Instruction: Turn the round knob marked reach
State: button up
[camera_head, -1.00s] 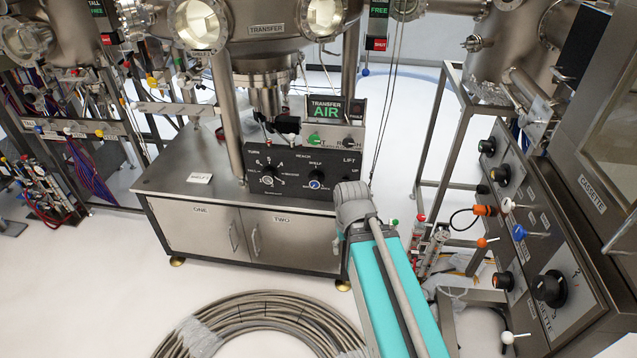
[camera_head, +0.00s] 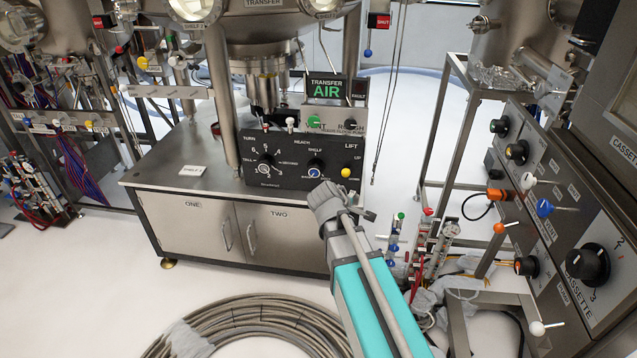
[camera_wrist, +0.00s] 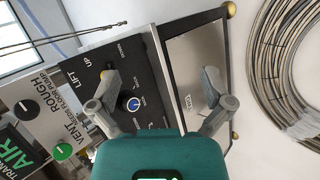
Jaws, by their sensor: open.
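The black control panel (camera_head: 288,160) stands on the steel cabinet under the transfer chamber. Its REACH lettering is at the top middle. Below and slightly right of it is a round black knob with a blue face (camera_head: 315,170), beside a small SHELF label. This blue-faced knob also shows in the wrist view (camera_wrist: 133,103). The TURN knob (camera_head: 264,169) is to its left and the yellow LIFT ball (camera_head: 345,173) to its right. My gripper (camera_wrist: 161,80) is open and empty, its fingers spread in front of the panel, apart from the knob.
Cabinet doors ONE (camera_head: 190,218) and TWO (camera_head: 280,235) are below the panel. A hose coil (camera_head: 255,330) lies on the floor in front. The cassette control panel (camera_head: 560,215) with protruding knobs is at the right. Gauges and tubing (camera_head: 430,245) stand right of my arm.

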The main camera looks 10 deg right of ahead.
jog(key=w+a+f+n+t+h+b, duration=0.1)
jog(key=w+f+n+t+b, duration=0.15)
jog(key=w+n+b, duration=0.25)
jog(key=w+a+f+n+t+h+b, duration=0.1)
jog(key=w+a+n+t+b, duration=0.15)
jog(key=w+n+b, duration=0.25)
jog(key=n+t+y+b, duration=0.3)
jog(key=n+t+b, duration=0.4)
jog(key=n, duration=0.5)
send_near(314, 172)
jog(key=shift+s+a+r+g+b, duration=0.15)
jog(key=shift+s+b, duration=0.05)
jog(key=shift+s, duration=0.25)
jog(key=shift+s+a+r+g+b, duration=0.15)
jog(key=shift+s+g+b, duration=0.05)
jog(key=shift+s, duration=0.2)
jog(key=shift+s+a+r+g+b, duration=0.15)
jog(key=shift+s+b, duration=0.05)
jog(key=shift+s, duration=0.25)
jog(key=shift+w, duration=0.1)
jog(key=x, duration=1.3)
jog(key=shift+w+d, duration=0.15)
jog(key=shift+w, duration=0.2)
